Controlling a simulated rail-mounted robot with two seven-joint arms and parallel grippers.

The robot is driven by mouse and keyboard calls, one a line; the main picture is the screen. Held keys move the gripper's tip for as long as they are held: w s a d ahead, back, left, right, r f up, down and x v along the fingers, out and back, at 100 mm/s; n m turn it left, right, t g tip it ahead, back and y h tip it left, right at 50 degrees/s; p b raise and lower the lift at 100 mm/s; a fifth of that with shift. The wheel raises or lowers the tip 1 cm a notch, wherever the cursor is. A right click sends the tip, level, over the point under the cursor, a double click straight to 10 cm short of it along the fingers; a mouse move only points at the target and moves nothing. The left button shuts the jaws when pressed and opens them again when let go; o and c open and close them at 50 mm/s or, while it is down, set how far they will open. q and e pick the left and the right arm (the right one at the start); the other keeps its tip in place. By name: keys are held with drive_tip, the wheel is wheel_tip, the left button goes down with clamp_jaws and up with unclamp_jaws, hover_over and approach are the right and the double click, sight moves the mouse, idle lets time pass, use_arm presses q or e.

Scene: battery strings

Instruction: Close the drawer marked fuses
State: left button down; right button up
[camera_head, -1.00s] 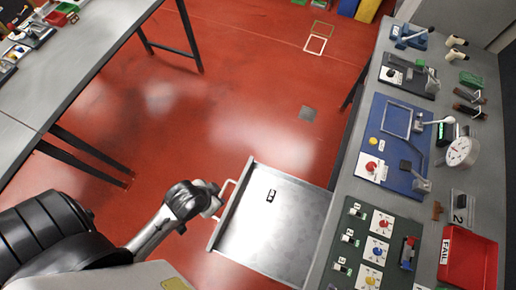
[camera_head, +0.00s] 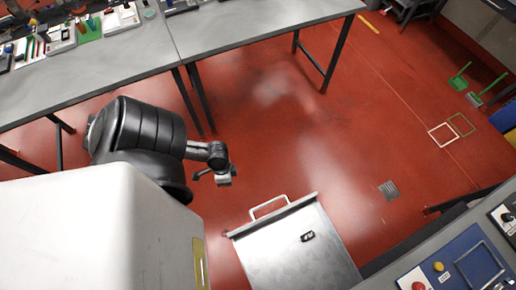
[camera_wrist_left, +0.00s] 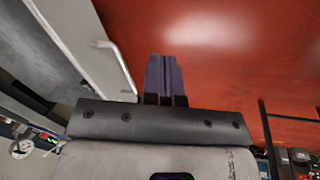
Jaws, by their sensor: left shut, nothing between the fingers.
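An open drawer (camera_head: 275,255) sticks out from the bench at the lower right, a shallow metal tray with a pale bar handle (camera_head: 268,205) on its front. No fuses marking is legible. A small black object with white marks (camera_head: 308,237) lies in it. My left gripper (camera_head: 224,180) is shut and empty, in front of the drawer and left of the handle, apart from it. In the left wrist view, its closed fingers (camera_wrist_left: 164,62) point over the floor, beside the drawer front and handle (camera_wrist_left: 117,62). My right gripper is not in view.
The bench with blue and dark panels (camera_head: 478,265) stands at the lower right. A grey table (camera_head: 255,30) with tools runs along the back. Open red floor (camera_head: 300,140) lies between, with a small grey grate (camera_head: 389,190).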

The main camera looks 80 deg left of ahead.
use_arm(q)
drive_tip(key=w+d+f+n+t+h, duration=0.1)
drive_tip(key=w+d+f+n+t, duration=0.1)
drive_tip(key=w+d+f+t, duration=0.3)
drive_tip(key=shift+w+d+f+n, duration=0.3)
drive_tip(key=shift+w+d+f, duration=0.8)
drive_tip(key=shift+w+f, duration=1.35)
drive_tip(key=shift+w+r, duration=0.45)
drive_tip(key=shift+r, duration=0.05)
drive_tip(key=shift+d, duration=0.1)
